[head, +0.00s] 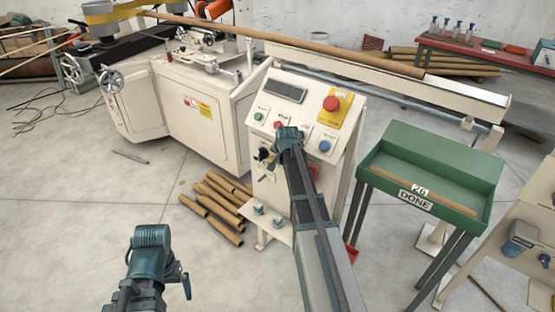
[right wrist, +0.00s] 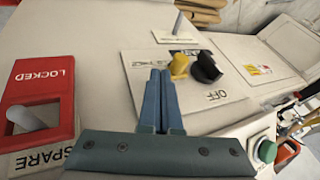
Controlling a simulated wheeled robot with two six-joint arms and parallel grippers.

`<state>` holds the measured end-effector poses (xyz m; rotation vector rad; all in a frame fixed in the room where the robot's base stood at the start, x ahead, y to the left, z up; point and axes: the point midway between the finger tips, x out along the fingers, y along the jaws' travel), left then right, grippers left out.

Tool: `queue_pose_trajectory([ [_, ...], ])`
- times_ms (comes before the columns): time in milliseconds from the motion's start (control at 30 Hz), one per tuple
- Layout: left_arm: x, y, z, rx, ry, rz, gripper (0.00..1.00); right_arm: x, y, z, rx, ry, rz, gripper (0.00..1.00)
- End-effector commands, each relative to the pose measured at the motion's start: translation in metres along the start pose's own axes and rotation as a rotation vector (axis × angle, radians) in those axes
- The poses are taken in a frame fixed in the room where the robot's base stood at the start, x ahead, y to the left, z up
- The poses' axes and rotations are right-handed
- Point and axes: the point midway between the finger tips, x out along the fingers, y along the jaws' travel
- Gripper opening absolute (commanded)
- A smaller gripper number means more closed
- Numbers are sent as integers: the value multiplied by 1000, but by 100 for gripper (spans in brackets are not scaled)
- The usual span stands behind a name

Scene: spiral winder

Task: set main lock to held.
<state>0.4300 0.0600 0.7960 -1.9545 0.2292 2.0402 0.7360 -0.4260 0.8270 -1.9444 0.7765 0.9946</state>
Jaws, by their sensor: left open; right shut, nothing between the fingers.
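On the control panel in the right wrist view, a black rotary knob (right wrist: 206,68) and a yellow tab (right wrist: 180,66) sit side by side on a white plate (right wrist: 150,62) marked OFF. Another label on the plate is partly hidden. The black knob also shows in the head view (head: 263,154). My right gripper (right wrist: 162,72) is shut and empty, its fingertips just left of the yellow tab; I cannot tell whether they touch. In the head view, my right gripper (head: 287,134) is in front of the panel. My left gripper (head: 160,262) is open at the lower left, away from the panel.
A red bracket (right wrist: 62,88) marked LOCKED, with a grey lever and a SPARE label, is at the left in the right wrist view. A grey lever (right wrist: 180,25) stands beyond the knob. A red button (head: 331,103) and green tray (head: 400,165) are to the right.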

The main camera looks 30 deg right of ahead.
Motion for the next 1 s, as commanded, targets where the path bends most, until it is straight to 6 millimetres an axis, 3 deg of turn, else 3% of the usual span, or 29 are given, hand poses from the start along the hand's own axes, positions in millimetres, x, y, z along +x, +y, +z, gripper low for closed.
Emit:
queue_pose_trajectory([
  [100,-14,-1,1,0,0,0,100,-20,8,1,0,-1,-1,0],
  [600,-86,-8,5,0,0,0,100,-104,6,0,-1,0,0,0],
  [1000,-89,-8,5,0,0,0,100,-109,7,1,-1,0,0,0],
])
